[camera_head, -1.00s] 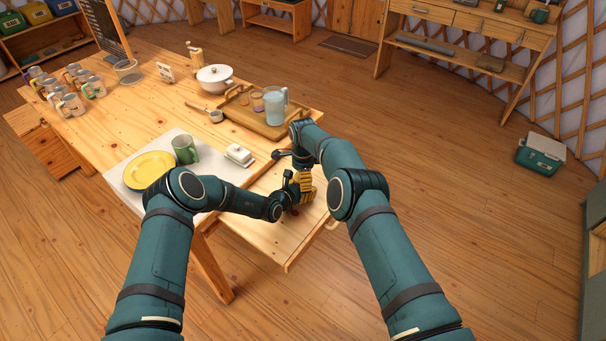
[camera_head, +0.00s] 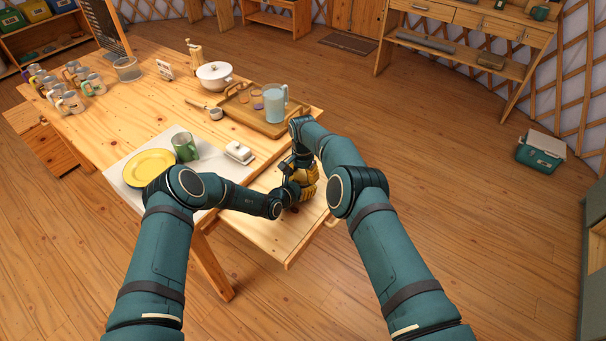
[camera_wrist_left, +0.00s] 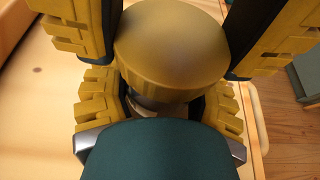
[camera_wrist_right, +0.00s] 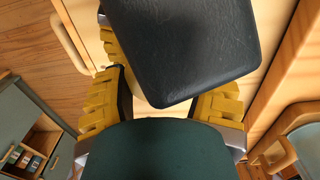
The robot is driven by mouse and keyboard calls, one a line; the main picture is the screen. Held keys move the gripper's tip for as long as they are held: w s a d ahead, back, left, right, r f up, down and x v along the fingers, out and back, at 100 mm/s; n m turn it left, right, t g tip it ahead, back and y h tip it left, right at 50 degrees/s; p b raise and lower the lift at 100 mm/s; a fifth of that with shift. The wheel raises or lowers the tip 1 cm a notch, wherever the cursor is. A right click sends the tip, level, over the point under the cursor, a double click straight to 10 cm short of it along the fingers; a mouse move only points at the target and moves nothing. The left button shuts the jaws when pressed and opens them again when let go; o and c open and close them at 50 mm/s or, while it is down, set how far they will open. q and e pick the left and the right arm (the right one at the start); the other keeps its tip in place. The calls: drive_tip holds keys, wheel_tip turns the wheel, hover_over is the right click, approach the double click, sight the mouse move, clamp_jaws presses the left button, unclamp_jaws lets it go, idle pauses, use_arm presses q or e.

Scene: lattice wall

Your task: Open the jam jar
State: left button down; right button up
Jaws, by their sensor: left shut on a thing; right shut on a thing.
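In the right wrist view a dark block covers most of what lies between the right fingers (camera_wrist_right: 160,100).
A white mat (camera_head: 132,192) with a yellow plate (camera_head: 150,166), green mug (camera_head: 185,147) and butter dish (camera_head: 239,152) lies left of the grippers. Behind them is a wooden tray (camera_head: 262,122) with a pitcher (camera_head: 274,104). The table's front edge is close by.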

drive_tip(key=n, duration=0.3)
drive_tip(key=shift+n, duration=0.3)
drive_tip(key=n, duration=0.4)
drive_tip(key=o, duration=1.3)
drive_tip(key=shift+c, duration=0.2)
